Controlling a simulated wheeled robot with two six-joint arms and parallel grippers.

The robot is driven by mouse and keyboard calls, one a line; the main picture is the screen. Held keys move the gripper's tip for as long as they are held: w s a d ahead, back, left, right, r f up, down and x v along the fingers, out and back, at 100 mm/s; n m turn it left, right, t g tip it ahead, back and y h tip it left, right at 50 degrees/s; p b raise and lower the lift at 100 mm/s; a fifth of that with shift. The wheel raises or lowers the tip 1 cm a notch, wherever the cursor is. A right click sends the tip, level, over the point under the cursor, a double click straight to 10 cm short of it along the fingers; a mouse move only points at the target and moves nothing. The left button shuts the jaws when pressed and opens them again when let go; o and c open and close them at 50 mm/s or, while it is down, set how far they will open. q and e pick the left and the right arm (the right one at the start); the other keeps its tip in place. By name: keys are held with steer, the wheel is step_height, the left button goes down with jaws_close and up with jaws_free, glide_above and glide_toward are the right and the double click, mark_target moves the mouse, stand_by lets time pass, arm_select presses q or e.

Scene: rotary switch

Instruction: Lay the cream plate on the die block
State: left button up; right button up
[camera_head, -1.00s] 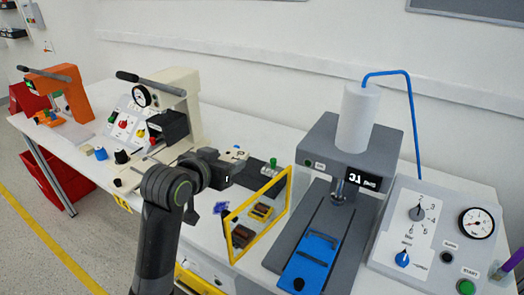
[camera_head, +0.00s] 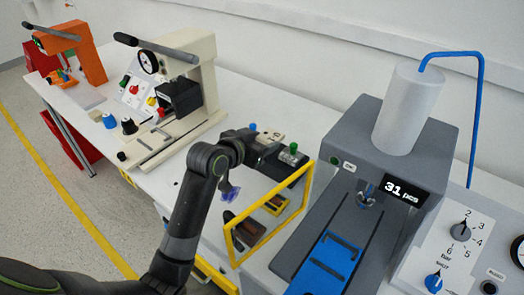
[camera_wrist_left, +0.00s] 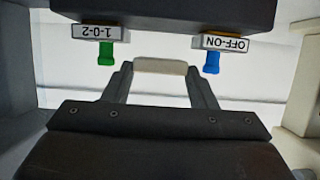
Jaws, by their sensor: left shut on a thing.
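In the left wrist view, the cream plate (camera_wrist_left: 160,66) shows edge-on as a narrow bar between the two fingers. My left gripper (camera_wrist_left: 158,72) is shut on it. In the head view, my left gripper (camera_head: 262,150) is by a low dark block (camera_head: 284,168) with a green knob (camera_head: 292,148); a cream surface (camera_head: 271,137) shows just beyond the gripper. I cannot tell for sure which dark part is the die block. The wrist view shows a dark body (camera_wrist_left: 160,12) above, with labels 1-0-2 and OFF-ON. My right gripper is out of view.
A cream lever press (camera_head: 206,85) stands left of the gripper. A yellow frame (camera_head: 236,243) stands upright close to my arm on the right. A grey machine (camera_head: 345,150) with a blue slide (camera_head: 325,262) is further right. The white table behind the gripper is clear.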

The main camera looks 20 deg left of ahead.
arm_select(q)
steer(key=shift+f, duration=1.7)
steer(key=shift+f, duration=0.15)
steer(key=o, duration=0.7)
steer(key=shift+r, duration=0.25)
steer(key=v, duration=1.2)
steer(key=shift+f, duration=0.1)
steer(key=shift+s+f, duration=0.1)
